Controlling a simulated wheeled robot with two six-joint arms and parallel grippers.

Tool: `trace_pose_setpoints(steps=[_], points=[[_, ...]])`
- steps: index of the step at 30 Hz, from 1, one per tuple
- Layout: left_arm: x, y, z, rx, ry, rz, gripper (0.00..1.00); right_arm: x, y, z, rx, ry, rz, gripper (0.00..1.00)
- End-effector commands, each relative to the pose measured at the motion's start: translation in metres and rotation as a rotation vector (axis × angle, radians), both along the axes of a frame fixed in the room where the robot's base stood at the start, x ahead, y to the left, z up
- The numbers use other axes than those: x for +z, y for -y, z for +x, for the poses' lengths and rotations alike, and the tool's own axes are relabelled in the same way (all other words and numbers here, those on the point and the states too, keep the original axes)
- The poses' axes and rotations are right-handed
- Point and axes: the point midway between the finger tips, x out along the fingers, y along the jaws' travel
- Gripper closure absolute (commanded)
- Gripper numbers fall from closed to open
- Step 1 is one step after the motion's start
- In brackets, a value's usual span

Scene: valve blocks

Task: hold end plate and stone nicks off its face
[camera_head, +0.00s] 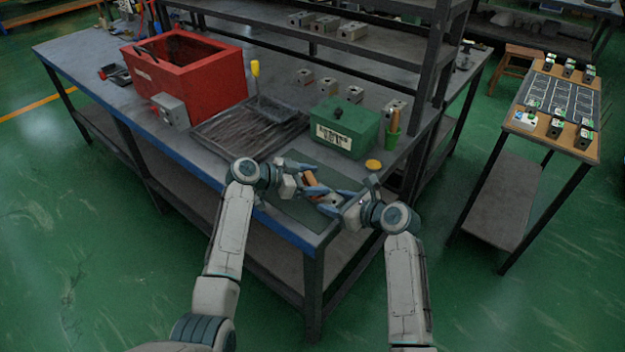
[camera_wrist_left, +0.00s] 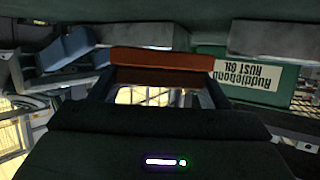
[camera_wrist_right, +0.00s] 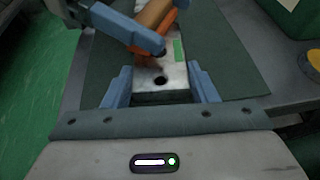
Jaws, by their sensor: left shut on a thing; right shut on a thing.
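The end plate (camera_wrist_right: 172,76) is a grey metal block with a dark hole and a green mark on its upper face. My right gripper (camera_wrist_right: 162,92) is shut on it, one blue finger on each side, over the green mat (camera_wrist_right: 228,50). The stone (camera_wrist_right: 152,14) is an orange-brown bar. My left gripper (camera_head: 312,186) is shut on it, and it spans the fingers in the left wrist view (camera_wrist_left: 160,61). The stone is at the plate's far end in the right wrist view. I cannot tell whether they touch. The left fingers hide part of the plate.
A green box (camera_head: 347,127) with a white label stands behind the mat, beside an orange-handled tool in a green cup (camera_head: 392,138) and a yellow disc (camera_head: 374,165). A dark tray (camera_head: 250,128) and red bin (camera_head: 190,72) are to the left. The bench's front edge is close.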

Motion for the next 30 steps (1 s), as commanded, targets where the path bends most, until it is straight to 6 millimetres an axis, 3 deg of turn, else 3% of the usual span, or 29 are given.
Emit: trace_pose_setpoints(steps=[10,30], points=[[0.0,0.011,0.012,0.0,-0.002,0.0,0.56,0.001,0.0,0.0,0.0,0.002,0.001,0.78],[0.001,-0.004,-0.004,0.0,0.0,0.0,0.56,0.001,0.0,0.0,0.0,0.002,0.001,0.78]])
